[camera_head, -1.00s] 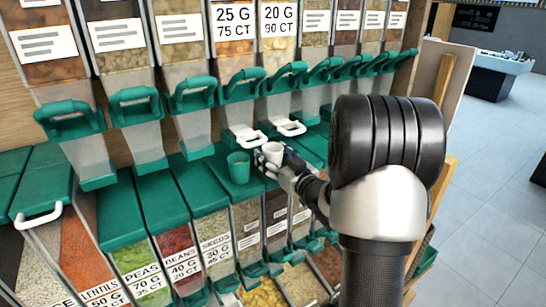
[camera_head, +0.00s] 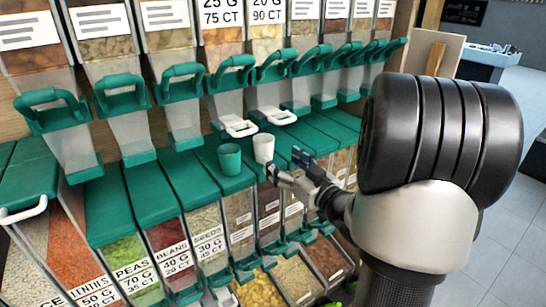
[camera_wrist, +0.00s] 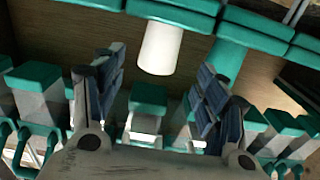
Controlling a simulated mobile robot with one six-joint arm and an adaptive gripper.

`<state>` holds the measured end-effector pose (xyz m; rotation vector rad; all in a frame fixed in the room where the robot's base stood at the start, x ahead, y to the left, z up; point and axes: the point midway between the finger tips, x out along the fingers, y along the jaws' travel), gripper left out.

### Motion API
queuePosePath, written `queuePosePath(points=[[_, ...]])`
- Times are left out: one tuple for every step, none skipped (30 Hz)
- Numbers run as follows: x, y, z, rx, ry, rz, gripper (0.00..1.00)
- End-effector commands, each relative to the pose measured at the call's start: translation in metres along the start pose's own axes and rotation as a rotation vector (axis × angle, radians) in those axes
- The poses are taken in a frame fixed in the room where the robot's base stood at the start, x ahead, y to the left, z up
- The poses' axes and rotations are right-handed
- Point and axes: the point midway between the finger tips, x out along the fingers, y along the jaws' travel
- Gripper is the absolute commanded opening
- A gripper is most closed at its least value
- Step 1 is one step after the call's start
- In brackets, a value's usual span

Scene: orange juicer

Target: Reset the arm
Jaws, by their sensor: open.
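My gripper (camera_head: 287,165) is open and empty at the end of my arm, to the right of and close to a white cup (camera_head: 263,148). In the wrist view the fingers (camera_wrist: 160,78) are spread apart with nothing between them, and the white cup (camera_wrist: 160,48) shows beyond them. The white cup stands upright on the green lids of the lower bins. A green cup (camera_head: 229,159) stands upright just left of it.
A row of upper dispensers with green handles (camera_head: 181,83) hangs above the cups. Labelled lower bins (camera_head: 172,245) run along the front. White handles (camera_head: 238,127) show behind the cups. Open floor (camera_head: 497,215) lies to the right.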

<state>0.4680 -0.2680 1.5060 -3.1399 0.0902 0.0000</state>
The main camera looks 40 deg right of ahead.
Motion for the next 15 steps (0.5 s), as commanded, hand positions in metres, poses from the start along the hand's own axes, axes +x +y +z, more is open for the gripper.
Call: queuePosePath(points=[[-0.007,0.001,0.0,-0.001,0.002,0.004,0.66],[-0.011,0.001,0.0,-0.002,0.002,0.003,0.66],[-0.015,0.001,0.0,-0.001,0.001,0.002,0.66],[-0.017,0.001,0.0,-0.001,0.001,0.002,0.66],[-0.018,0.001,0.0,-0.001,0.001,0.002,0.66],[-0.02,0.001,0.0,-0.001,0.001,0.001,0.66],[-0.021,0.0,0.0,-0.001,0.001,0.001,0.66],[-0.022,0.0,-0.001,-0.001,0.001,0.0,0.66],[-0.022,0.0,-0.001,-0.001,0.001,0.0,0.66],[-0.022,0.0,-0.001,-0.001,0.001,0.0,0.66],[-0.022,0.0,-0.001,-0.001,0.001,0.0,0.66],[-0.022,0.0,-0.001,-0.001,0.001,0.0,0.66],[-0.022,0.0,-0.001,-0.001,0.001,0.0,0.66],[-0.022,0.0,-0.001,-0.001,0.001,0.0,0.66],[-0.022,0.0,-0.001,-0.001,0.001,0.0,0.66]])
